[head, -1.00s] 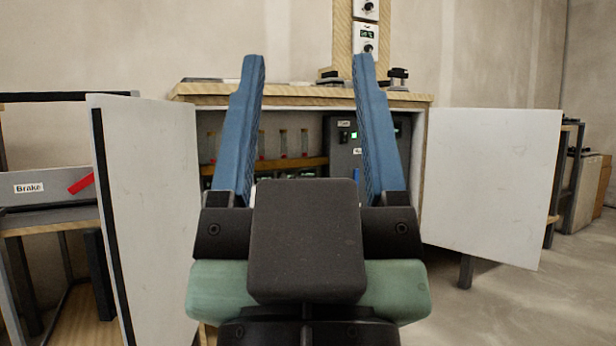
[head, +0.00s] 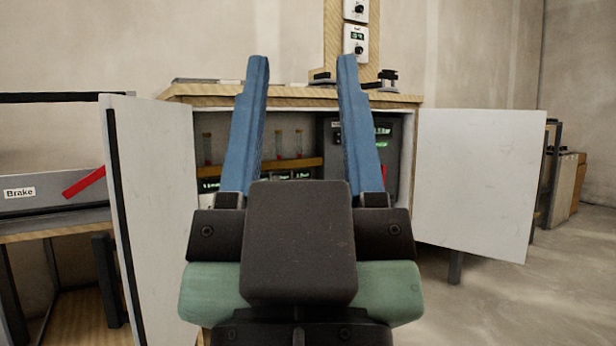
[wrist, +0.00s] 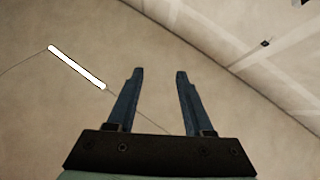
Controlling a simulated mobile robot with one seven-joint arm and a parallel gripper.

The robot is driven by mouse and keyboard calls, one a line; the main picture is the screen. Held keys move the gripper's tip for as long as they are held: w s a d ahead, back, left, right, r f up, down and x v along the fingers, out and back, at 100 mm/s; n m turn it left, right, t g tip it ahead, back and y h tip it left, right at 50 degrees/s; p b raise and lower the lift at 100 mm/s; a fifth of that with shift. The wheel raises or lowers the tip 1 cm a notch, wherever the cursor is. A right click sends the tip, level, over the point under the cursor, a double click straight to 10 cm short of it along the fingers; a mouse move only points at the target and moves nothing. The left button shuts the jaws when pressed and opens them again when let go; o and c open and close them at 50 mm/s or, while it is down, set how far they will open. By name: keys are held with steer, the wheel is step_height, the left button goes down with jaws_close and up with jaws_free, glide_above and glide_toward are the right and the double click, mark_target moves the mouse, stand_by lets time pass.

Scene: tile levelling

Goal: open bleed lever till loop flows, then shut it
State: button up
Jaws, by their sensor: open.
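My gripper (head: 302,75) is open and empty, its two blue fingers standing upright in front of the cabinet in the head view. In the wrist view the gripper (wrist: 158,75) points at the ceiling and holds nothing. The open cabinet (head: 290,96) stands behind the fingers. Inside it are several small glass tubes (head: 278,144) on a wooden shelf with lit green displays below, and a dark panel (head: 392,160) with green readouts. The gripper hides part of the interior. I cannot make out a bleed lever in either view.
The left door (head: 155,200) and right door (head: 475,180) stand open. A box marked Brake with a red lever (head: 84,182) sits on a bench at left. White control boxes (head: 356,42) are mounted above the cabinet. Floor is clear at right.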

steer(key=shift+r+p, duration=0.35)
steer(key=shift+r, duration=0.1)
steer(key=shift+c, duration=1.1)
step_height(320, 180, up, 3)
steer(key=p, duration=0.3)
steer(key=shift+r, duration=0.1)
steer(key=c, duration=0.5)
step_height(320, 180, up, 28)
steer(key=p, duration=2.8)
steer(key=shift+r, duration=0.15)
jaws_close()
